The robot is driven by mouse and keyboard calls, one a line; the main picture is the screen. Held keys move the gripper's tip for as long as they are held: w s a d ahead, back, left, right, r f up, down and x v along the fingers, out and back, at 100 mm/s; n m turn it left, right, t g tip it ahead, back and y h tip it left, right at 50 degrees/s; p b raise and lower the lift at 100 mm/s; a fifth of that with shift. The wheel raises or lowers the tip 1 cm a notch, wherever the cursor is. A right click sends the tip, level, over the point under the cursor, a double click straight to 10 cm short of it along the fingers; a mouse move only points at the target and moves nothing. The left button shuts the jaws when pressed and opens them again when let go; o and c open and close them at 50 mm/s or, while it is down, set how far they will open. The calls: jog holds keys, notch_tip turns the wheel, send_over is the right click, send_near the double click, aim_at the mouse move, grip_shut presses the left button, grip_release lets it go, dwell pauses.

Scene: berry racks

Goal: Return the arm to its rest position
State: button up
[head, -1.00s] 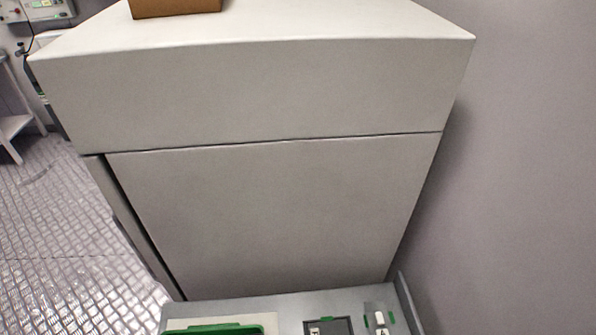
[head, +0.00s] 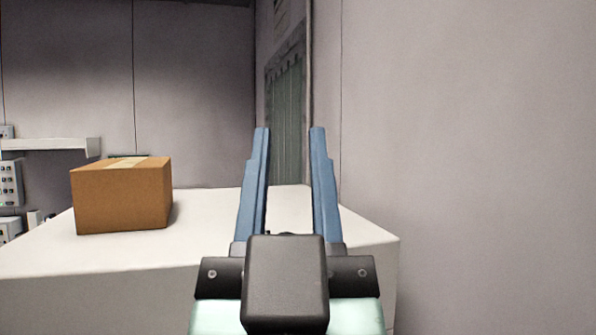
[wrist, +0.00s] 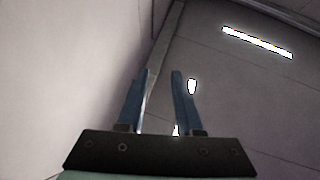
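My gripper (head: 289,132) stands upright in the middle of the head view, its two blue fingers pointing up and apart with nothing between them. It also shows in the wrist view (wrist: 163,72), open and empty, with the wall and ceiling behind it. In the head view the gripper appears in front of the white top of a large cabinet (head: 215,222). I see no contact between the fingers and anything.
A brown cardboard box (head: 122,198) sits on the cabinet top, left of my gripper. A plain wall (head: 470,160) rises on the right. A wall shelf (head: 50,145) and control boxes (head: 10,183) are at the far left. A strip curtain (head: 285,115) hangs behind the fingers.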

jog(key=s+r, duration=0.1)
jog(key=s+r+t, duration=0.1)
jog(key=shift+s+d+r, duration=0.3)
jog(key=shift+r, duration=0.05)
dwell(1.0)
